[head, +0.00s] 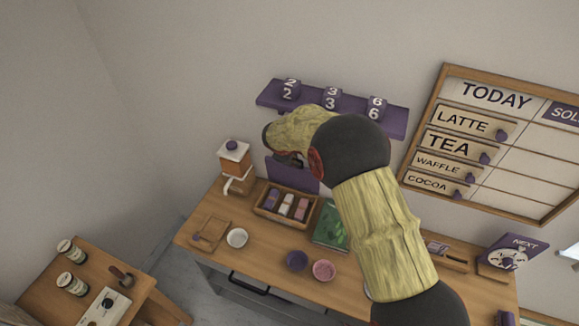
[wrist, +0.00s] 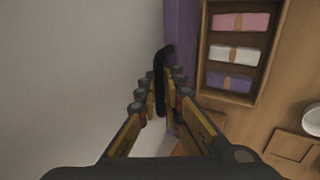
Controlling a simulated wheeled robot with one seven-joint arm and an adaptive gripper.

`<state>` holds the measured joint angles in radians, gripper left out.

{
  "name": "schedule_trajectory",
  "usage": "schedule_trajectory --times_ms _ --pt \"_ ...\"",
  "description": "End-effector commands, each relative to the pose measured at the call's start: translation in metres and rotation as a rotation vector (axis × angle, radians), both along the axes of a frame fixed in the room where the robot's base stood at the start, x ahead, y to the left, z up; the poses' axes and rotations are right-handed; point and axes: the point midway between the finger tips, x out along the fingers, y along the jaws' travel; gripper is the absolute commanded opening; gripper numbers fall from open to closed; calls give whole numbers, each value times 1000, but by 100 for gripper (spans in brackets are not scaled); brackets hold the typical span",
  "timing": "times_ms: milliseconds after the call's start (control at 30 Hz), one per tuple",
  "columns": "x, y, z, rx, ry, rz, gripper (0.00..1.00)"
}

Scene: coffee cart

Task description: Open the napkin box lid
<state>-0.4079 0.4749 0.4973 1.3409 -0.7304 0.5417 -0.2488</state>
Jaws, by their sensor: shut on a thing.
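The napkin box (head: 270,216) is a wooden tray at the back of the counter, with purple, white and pink rolled napkins showing in its compartments. Its purple lid (head: 297,178) is raised and stands up along the box's back edge. The box (wrist: 260,88) and an edge of the lid (wrist: 183,38) also show in the wrist view. My gripper (wrist: 163,88) is shut on a black handle (wrist: 161,70) beside the lid. How the handle joins the lid is hard to see. In the head view my arm partly hides the gripper and the lid's top.
A purple wall shelf (head: 272,100) with number blocks is just above my arm. A wood-and-white dispenser (head: 234,162) stands left of the box. A white bowl (head: 237,238), purple bowl (head: 297,261) and pink bowl (head: 324,270) sit in front. A green book (head: 329,232) lies to the right.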

Motion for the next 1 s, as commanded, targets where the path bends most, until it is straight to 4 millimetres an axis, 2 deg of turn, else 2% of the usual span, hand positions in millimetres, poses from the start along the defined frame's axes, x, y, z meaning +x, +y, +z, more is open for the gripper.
schedule_trajectory --times_ms 233,700,733,1000 --pt "14 -4 5 0 -6 2 0" --pt "17 -4 6 0 -7 4 0" --pt "17 -4 6 0 -7 4 8" --pt "15 -4 4 1 -4 2 24"
